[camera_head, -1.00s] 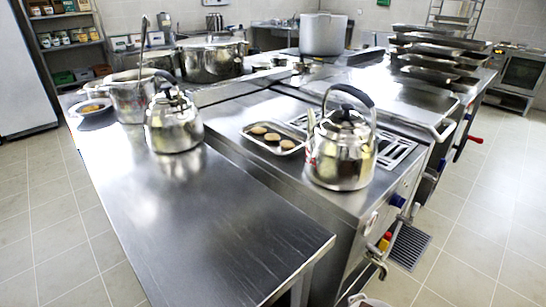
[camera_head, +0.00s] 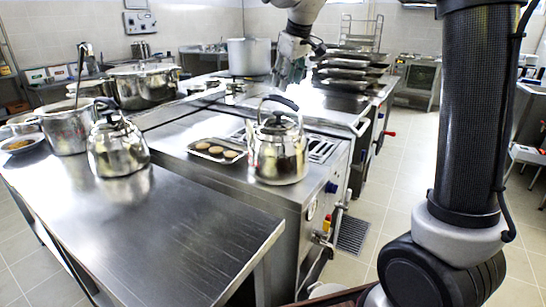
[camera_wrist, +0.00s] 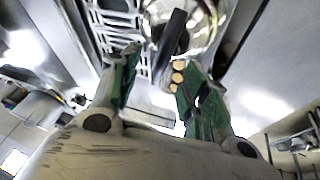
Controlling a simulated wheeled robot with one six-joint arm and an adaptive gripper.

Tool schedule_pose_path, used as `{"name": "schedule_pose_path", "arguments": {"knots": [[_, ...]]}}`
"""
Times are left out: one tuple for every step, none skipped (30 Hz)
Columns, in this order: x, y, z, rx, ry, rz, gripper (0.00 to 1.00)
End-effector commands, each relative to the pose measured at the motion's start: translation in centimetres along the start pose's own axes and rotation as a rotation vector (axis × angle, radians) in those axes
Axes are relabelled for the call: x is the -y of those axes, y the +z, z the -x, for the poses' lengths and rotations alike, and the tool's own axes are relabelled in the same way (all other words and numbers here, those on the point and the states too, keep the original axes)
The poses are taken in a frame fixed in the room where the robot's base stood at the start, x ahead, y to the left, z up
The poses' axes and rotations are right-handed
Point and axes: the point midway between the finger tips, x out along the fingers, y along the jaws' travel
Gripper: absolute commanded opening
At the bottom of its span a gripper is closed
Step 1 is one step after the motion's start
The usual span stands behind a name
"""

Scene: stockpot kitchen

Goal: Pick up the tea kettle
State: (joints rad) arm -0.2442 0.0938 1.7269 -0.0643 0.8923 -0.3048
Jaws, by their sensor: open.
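A shiny steel tea kettle (camera_head: 278,155) with a black arched handle stands upright on the steel cooktop. A second similar kettle (camera_head: 117,150) stands on the left worktop. My gripper (camera_head: 290,72) hangs above and behind the cooktop kettle in the head view, apart from it. In the wrist view my gripper (camera_wrist: 155,60) has its two green-padded fingers spread, with nothing between them. A kettle (camera_wrist: 208,28) with its black handle (camera_wrist: 172,32) shows beyond the fingertips at the top, partly cut off by the picture edge.
Large pots (camera_head: 144,86) and stacked pans (camera_head: 348,72) stand farther back. The front of the left worktop (camera_head: 185,225) is clear.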

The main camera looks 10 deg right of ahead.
Motion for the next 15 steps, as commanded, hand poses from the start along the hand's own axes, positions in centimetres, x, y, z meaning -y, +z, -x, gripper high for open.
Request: {"name": "schedule_pose_path", "arguments": {"knots": [[0.1, -0.9, -0.6, -0.001, -0.001, 0.014, 0.46], [0.1, -1.3, -0.9, -0.003, -0.001, 0.021, 0.46], [0.1, -1.7, -1.3, -0.003, -0.002, 0.028, 0.46], [0.2, -1.9, -1.6, -0.004, -0.002, 0.031, 0.46], [0.2, -2.0, -1.9, -0.004, -0.002, 0.034, 0.46], [0.2, -2.1, -2.4, -0.004, -0.002, 0.035, 0.46], [0.2, -2.1, -2.8, -0.003, -0.003, 0.035, 0.46], [0.2, -2.1, -3.1, -0.003, -0.003, 0.035, 0.46], [0.2, -2.1, -3.6, -0.004, -0.002, 0.035, 0.46], [0.2, -2.1, -3.9, -0.004, -0.002, 0.035, 0.46], [0.3, -2.1, -4.3, -0.004, -0.002, 0.034, 0.46], [0.4, -2.2, -4.8, -0.003, -0.003, 0.034, 0.46], [0.4, -2.2, -5.3, -0.004, -0.003, 0.034, 0.46], [0.5, -2.2, -5.7, -0.004, -0.003, 0.034, 0.46], [0.7, -2.3, -6.4, -0.003, -0.003, 0.034, 0.46]]}}
